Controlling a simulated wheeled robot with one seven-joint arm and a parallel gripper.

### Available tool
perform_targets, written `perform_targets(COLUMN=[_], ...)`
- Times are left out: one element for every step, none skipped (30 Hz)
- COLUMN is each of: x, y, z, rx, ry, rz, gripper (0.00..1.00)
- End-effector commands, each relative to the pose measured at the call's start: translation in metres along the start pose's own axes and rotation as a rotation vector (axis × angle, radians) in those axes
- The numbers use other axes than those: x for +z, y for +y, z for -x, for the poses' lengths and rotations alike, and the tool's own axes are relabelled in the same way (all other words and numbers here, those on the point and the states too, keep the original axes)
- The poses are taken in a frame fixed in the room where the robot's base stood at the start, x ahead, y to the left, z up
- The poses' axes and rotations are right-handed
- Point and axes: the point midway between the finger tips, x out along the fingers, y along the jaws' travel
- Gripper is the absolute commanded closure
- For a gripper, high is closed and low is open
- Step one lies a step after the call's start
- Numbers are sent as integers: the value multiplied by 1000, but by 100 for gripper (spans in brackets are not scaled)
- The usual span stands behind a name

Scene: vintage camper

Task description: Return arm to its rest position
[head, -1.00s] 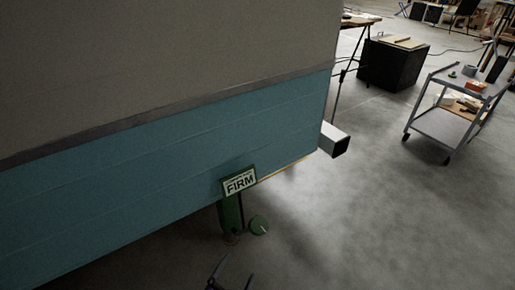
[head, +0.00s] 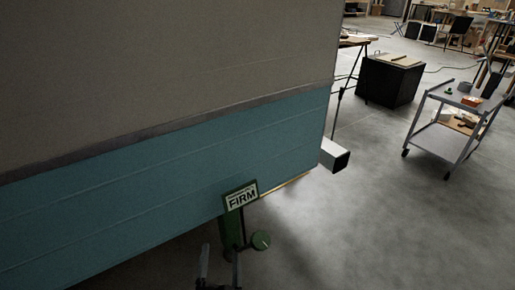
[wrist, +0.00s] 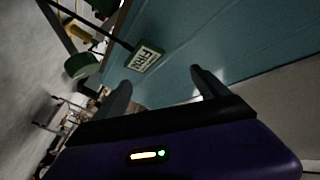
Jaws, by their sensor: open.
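My gripper (head: 219,268) shows at the bottom of the head view, its two dark fingers apart with nothing between them. In the wrist view my gripper (wrist: 160,84) also has its fingers spread and empty, pointing toward the camper's teal side. The camper (head: 150,200) fills the left of the head view, beige above and teal below. The sign also shows in the wrist view (wrist: 145,58). My arm's links are mostly out of view.
A green round knob or disc (head: 261,241) is beside the stand. A square tube end (head: 334,156) sticks out from the camper's corner. A grey wheeled cart (head: 440,140) and a black box (head: 390,82) stand at the right. The concrete floor between is clear.

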Motion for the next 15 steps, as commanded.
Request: perform_targets(x=[-18, -28, -40, -50, -60, -72, -81, -90, -101, -109, -117, -128, -135, -143, -152], y=[8, 11, 16, 20, 24, 29, 34, 38, 43, 48, 52, 58, 62, 66, 71], z=[2, 4, 9, 13, 18, 26, 33, 40, 51, 59, 68, 80, 90, 99, 113], rx=[-44, -72, -109, -134, -159, -189, -207, -224, -245, -256, -267, -279, -286, -291, -296], ry=[9, 11, 12, 13, 10, 7, 4, 1, -6, -12, -18, -27, -36, -43, -54], rz=[27, 44, 69, 91, 113, 144, 167, 190, 222, 246, 269, 301, 323, 346, 376], gripper=[15, 15, 15, 15, 15, 15, 15, 15, 15, 15, 15, 15, 15, 15, 15])
